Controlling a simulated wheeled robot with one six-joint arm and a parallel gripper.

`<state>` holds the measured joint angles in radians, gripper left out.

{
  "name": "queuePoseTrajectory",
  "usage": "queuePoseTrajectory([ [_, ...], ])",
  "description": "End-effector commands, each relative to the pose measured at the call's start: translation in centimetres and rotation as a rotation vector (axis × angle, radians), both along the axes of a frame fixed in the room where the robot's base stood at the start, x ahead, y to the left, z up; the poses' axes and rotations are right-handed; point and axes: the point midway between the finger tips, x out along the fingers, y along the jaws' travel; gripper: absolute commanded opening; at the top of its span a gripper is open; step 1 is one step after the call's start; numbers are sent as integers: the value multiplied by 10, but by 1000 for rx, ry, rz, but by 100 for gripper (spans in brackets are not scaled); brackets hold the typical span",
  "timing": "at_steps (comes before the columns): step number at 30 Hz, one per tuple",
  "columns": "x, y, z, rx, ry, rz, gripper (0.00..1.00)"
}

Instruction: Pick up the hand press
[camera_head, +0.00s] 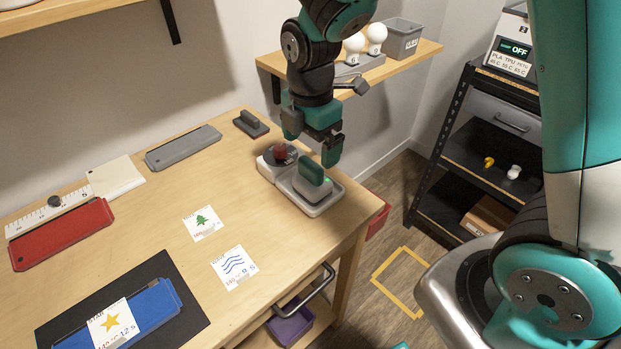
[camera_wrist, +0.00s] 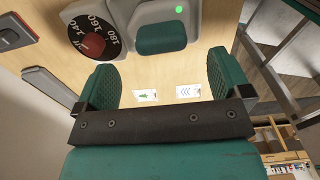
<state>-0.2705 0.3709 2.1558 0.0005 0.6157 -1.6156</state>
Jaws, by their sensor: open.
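The hand press (camera_head: 313,184) has a pale grey body and a dark green handle. It sits on a light grey base (camera_head: 322,207) near the right edge of the table, beside a unit with a red dial. In the wrist view its green handle (camera_wrist: 162,38) shows at the top, with a lit green dot on the light surface beside it. My gripper (camera_head: 311,138) is open and empty, just above and behind the press. In the wrist view my two green fingers (camera_wrist: 161,82) are spread apart, and the handle appears beyond their tips, not between them.
The red dial (camera_head: 281,153) is close to the press's left. A dark block with a handle (camera_head: 251,123) and a grey bar (camera_head: 183,147) lie at the table's back. Cards (camera_head: 202,223) lie towards the front. A wall shelf (camera_head: 401,62) with bulbs is behind my arm.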

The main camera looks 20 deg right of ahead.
Motion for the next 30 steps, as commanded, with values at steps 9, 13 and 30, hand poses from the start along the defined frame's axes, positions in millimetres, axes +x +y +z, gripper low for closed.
queuePoseTrajectory([
  [9, -1, 0, -28, 0, 3, -1, 96],
  [13, -2, 0, -49, -1, 5, -1, 96],
  [30, -1, 1, -68, 0, -1, -1, 59],
])
